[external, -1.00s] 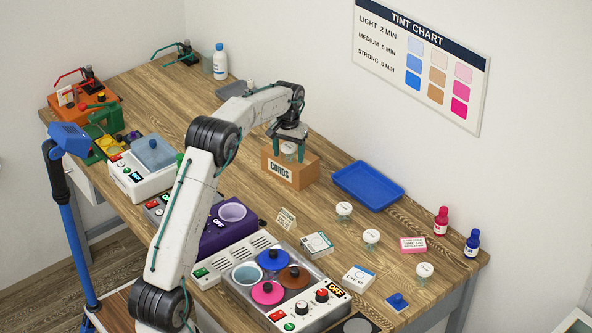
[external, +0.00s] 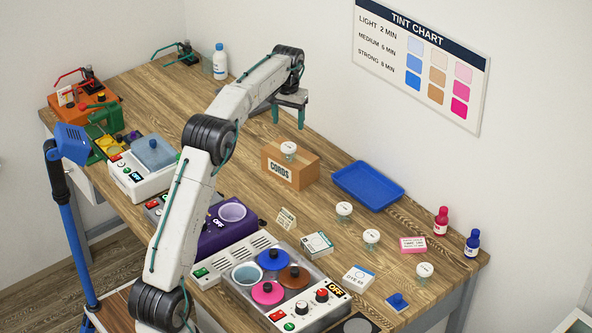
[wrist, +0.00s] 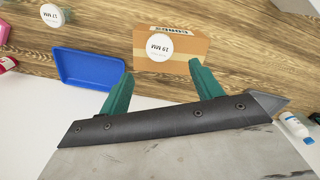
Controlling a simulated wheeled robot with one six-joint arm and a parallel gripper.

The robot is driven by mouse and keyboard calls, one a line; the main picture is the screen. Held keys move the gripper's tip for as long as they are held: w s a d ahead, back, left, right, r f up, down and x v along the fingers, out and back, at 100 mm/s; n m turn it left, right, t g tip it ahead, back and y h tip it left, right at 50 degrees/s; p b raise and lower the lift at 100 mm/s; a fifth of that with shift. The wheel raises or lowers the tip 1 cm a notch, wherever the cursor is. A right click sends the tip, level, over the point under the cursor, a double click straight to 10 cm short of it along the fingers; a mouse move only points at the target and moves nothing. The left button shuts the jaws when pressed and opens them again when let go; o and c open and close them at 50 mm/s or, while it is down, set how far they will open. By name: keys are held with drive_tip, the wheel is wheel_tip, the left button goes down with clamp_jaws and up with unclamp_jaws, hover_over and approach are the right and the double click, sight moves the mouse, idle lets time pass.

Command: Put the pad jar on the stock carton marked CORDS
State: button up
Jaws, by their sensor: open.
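A clear jar with a white lid (external: 288,148) stands upright on top of the brown stock carton marked CORDS (external: 306,174). In the wrist view, the lid (wrist: 160,45) carries upside-down print that looks like 19 MM, and the jar rests on the carton's top (wrist: 190,48). I take this as the pad jar; no name is readable on it. My gripper (external: 289,115) is open and empty, above the carton and apart from the jar. In the wrist view, the two green fingers of my gripper (wrist: 160,70) are spread, with nothing between them.
A blue tray (external: 368,186) lies right of the carton. White-lidded jars (external: 344,208) (external: 371,236) (external: 424,270) stand nearer the front right. Pink (external: 441,221) and blue (external: 472,243) bottles stand near the right edge. Wax pots (external: 268,290) and a purple warmer (external: 222,234) are in front.

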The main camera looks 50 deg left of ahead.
drive_tip(key=s+d+r+m, duration=0.1)
drive_tip(key=s+d+r, duration=0.4)
drive_tip(key=s+d, duration=0.45)
drive_tip(key=s+d+r+m, duration=0.1)
drive_tip(key=s+d+r, duration=0.4)
drive_tip(key=s+d, duration=0.45)
drive_tip(key=s+d+f+m, duration=0.1)
drive_tip(key=s+d+f, duration=0.3)
drive_tip(key=s, duration=0.5)
drive_tip(key=s+d+f+m+t, duration=0.1)
drive_tip(key=s+d+f, duration=0.3)
drive_tip(key=s, duration=0.6)
drive_tip(key=s+d+f+m, duration=0.1)
drive_tip(key=s+d+f, duration=0.3)
drive_tip(key=s, duration=0.6)
drive_tip(key=shift+f, duration=0.3)
